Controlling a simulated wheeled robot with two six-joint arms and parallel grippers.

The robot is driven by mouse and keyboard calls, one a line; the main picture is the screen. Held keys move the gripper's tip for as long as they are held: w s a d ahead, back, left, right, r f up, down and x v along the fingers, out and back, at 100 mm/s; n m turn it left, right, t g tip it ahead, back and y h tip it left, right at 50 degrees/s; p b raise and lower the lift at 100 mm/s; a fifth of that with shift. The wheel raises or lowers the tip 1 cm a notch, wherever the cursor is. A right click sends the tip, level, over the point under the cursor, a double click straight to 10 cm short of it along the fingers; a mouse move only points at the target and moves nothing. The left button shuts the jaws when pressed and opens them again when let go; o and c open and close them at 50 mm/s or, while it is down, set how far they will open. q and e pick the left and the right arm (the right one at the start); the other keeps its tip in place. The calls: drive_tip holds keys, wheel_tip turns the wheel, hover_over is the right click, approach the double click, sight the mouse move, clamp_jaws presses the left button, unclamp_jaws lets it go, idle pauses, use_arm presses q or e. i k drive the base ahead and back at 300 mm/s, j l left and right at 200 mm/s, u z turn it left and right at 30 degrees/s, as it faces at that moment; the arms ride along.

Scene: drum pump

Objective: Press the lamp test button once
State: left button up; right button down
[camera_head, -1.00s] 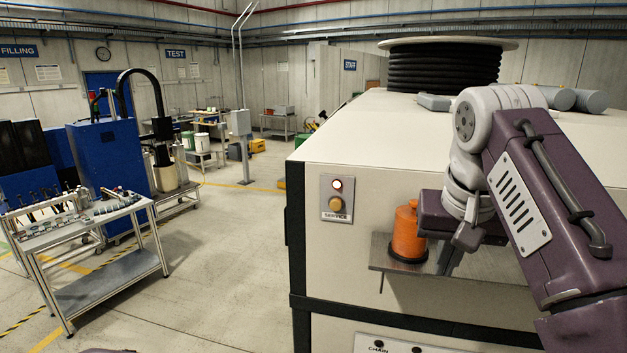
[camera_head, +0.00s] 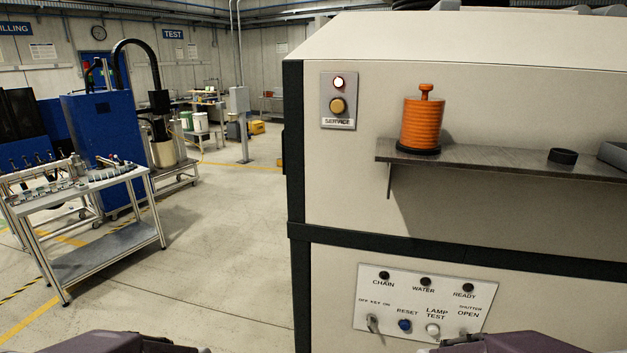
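The white lamp test button (camera_head: 433,330) sits on the light control panel (camera_head: 376,290) low on the beige cabinet, under the label LAMP TEST. A blue reset button (camera_head: 404,325) is to its left, and a key switch (camera_head: 372,322) is further left. Three dark lamps, chain (camera_head: 384,275), water (camera_head: 425,282) and ready (camera_head: 468,288), run along the panel's top and look unlit. Purple parts of my arms show at the bottom edge, one at the left and one just below the panel's right part. Neither gripper's fingers are in view.
A service plate (camera_head: 338,101) with a lit lamp and an amber button is on the upper cabinet. A shelf (camera_head: 510,166) juts out above the panel, holding an orange ribbed object (camera_head: 423,122) and a black ring (camera_head: 562,156). A metal cart (camera_head: 108,262) stands left; the floor between is clear.

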sight(432, 330)
drive_tip(key=l+z, duration=0.1)
drive_tip(key=z, duration=0.95)
drive_tip(key=i+j, duration=0.05)
